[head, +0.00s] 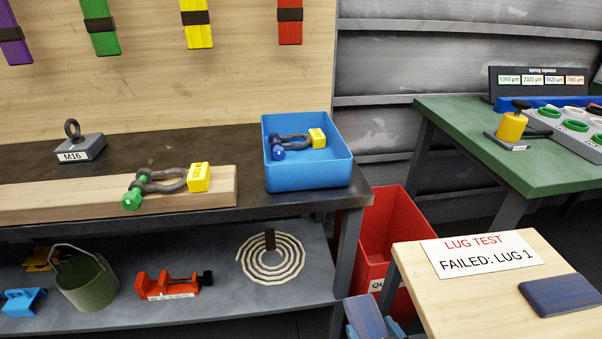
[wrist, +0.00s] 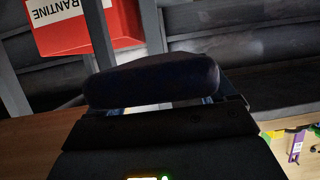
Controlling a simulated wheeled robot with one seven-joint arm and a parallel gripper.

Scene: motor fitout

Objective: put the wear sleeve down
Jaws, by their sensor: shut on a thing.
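The wear sleeve is a dark, rounded, flattened piece (wrist: 150,82) across the middle of the wrist view, held in my gripper (wrist: 165,104). My gripper is shut on it, with bluish fingers showing at both sides and below it. In the head view a dark blue piece (head: 370,314) at the bottom edge, beside the wooden-topped table, appears to be the same sleeve; most of the gripper is out of frame there. It is held in the air, left of the table. Whether anything touches its underside is hidden.
The wooden-topped table (head: 440,300) carries a "LUG TEST FAILED: LUG 1" card (head: 482,253) and a dark blue pad (head: 560,295). A red bin (head: 390,235) stands behind. The dark bench (head: 230,150) holds a blue tray (head: 308,176) and shackles. A green bench (head: 470,130) stands right.

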